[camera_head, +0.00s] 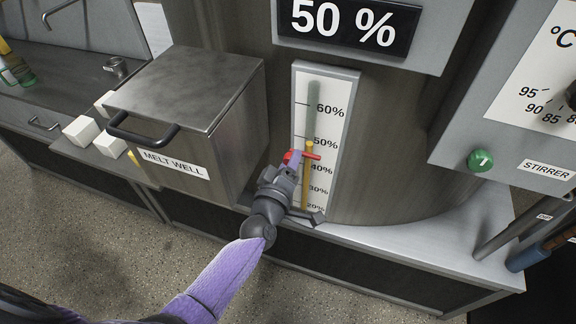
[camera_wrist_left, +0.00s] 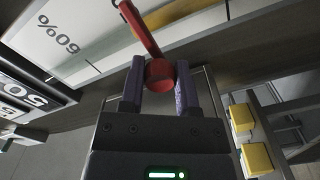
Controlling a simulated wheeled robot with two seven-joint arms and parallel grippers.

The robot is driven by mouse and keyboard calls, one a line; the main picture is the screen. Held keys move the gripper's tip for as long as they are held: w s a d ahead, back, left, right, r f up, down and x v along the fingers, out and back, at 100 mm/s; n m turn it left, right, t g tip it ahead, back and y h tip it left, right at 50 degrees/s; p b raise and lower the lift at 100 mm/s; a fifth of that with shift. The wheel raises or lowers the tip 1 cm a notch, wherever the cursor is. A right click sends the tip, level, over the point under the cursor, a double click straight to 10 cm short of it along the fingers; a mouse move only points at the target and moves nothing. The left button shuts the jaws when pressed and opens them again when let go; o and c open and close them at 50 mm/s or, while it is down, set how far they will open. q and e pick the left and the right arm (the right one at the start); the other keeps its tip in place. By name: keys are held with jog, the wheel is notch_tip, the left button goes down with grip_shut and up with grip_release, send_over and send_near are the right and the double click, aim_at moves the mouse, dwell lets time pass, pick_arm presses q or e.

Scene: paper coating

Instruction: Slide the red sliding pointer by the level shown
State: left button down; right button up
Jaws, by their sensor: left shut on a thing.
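The red sliding pointer (camera_head: 312,156) sits on the white percent scale (camera_head: 342,150) on the tank's front, a little below the 50% label. A yellow column (camera_head: 308,146) in the scale's slot rises to about the pointer or slightly above it. The display (camera_head: 346,22) above reads 50 %. My left gripper (camera_head: 293,162) is shut on the pointer's knob from the left front. In the left wrist view the round red knob (camera_wrist_left: 159,73) lies between both fingers of the gripper (camera_wrist_left: 158,88), with its red bar running up toward the scale. My right gripper is not in view.
The steel melt well box (camera_head: 195,105) with a dark handle stands close on the left of my gripper. White blocks (camera_head: 82,131) lie beside it. A stirrer panel with a green button (camera_head: 480,160) is on the right. The counter ledge (camera_head: 430,238) below is mostly clear.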

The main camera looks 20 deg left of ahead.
pick_arm(q)
notch_tip(320, 180, up, 6)
jog(key=p, duration=0.4)
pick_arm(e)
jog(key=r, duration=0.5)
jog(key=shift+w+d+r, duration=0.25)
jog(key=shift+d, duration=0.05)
pick_arm(q)
jog(key=shift+c, duration=1.6)
grip_release()
jog(key=shift+f, duration=0.1)
jog(key=s+p, duration=0.1)
jog(key=s, duration=0.9)
jog(key=shift+a+p, duration=0.2)
jog(key=shift+p, duration=0.15)
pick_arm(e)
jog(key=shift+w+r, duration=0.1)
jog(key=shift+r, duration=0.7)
